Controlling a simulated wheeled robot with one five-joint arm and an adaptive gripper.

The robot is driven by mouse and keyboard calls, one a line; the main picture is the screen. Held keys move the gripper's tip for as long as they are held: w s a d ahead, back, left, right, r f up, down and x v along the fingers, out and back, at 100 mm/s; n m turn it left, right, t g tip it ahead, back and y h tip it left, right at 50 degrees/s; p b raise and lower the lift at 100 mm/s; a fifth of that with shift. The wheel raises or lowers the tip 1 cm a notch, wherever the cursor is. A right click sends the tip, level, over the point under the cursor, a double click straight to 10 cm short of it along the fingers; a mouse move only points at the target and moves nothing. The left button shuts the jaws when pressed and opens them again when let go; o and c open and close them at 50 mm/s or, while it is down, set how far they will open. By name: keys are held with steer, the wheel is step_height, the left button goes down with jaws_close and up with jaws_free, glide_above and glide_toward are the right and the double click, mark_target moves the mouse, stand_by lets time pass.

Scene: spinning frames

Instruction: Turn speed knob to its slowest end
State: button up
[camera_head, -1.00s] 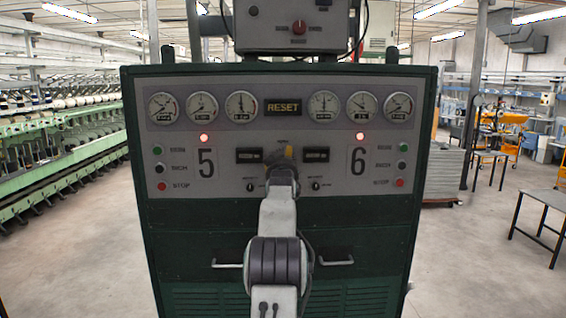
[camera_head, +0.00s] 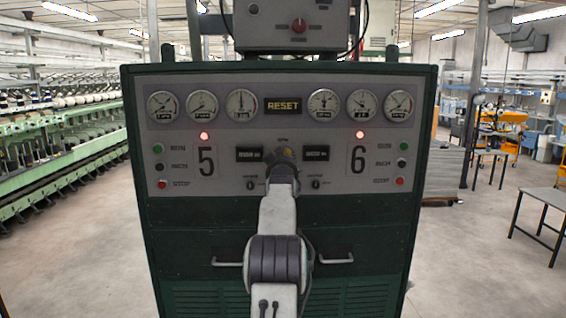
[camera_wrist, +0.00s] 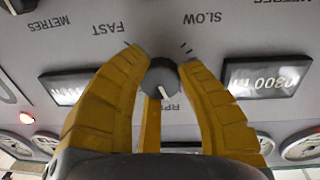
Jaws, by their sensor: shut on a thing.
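The dark round speed knob (camera_wrist: 161,74) sits on the grey panel (camera_wrist: 170,25) in the wrist view, where the lettering appears upside down. FAST is printed to the knob's upper left and SLOW to its upper right. A short pale mark shows on the knob's lower part; which way it points is hard to tell. My gripper (camera_wrist: 160,68) is shut on the knob, its yellow fingers around it. In the head view my gripper (camera_head: 284,154) is at the panel's lower middle, and my wrist hides the knob.
Gauges (camera_head: 324,103) line the panel's top, with a RESET display (camera_head: 283,105) between them. Two small displays (camera_head: 249,155) and small switches (camera_head: 317,183) flank my gripper. Button columns (camera_head: 161,184) stand at both sides. Drawer handles (camera_head: 336,260) stick out below.

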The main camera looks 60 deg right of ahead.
steer(key=shift+f+b, duration=0.15)
steer(key=shift+b, duration=0.15)
steer(key=shift+n+b, duration=0.75)
steer(key=shift+n, duration=0.35)
steer(key=n+b, duration=0.1)
steer(key=n, duration=0.4)
steer(key=shift+b, duration=0.3)
steer(key=shift+n, duration=0.4)
steer(key=o, duration=1.2)
steer(key=shift+w, duration=0.1)
